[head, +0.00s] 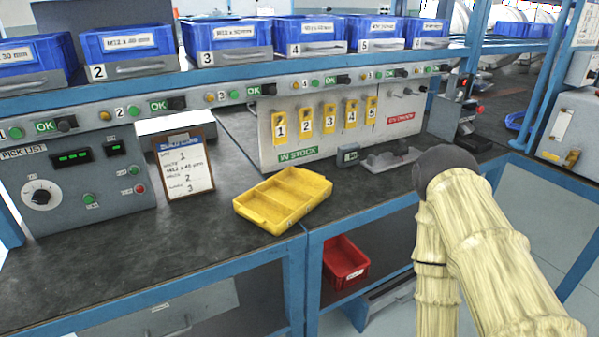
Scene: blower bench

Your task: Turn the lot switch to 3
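A black rotary knob on a round white dial (41,195) sits at the lower left of the grey PICK LIST panel (110,200), at the left end of the bench. It looks like the lot switch, but its label and the position it points to are too small to read. The panel also has two dark displays with green digits, and green and red buttons. My arm, in a beige sleeve, shows at the right, far from the panel. My gripper is not in view.
A clipboard (184,166) with handwriting stands just right of the panel. A yellow divided tray (283,200) lies on the dark bench top (190,232). Blue bins (228,34) line the shelf above, over a rail of knobs and lights. Numbered yellow tags (279,125) hang behind.

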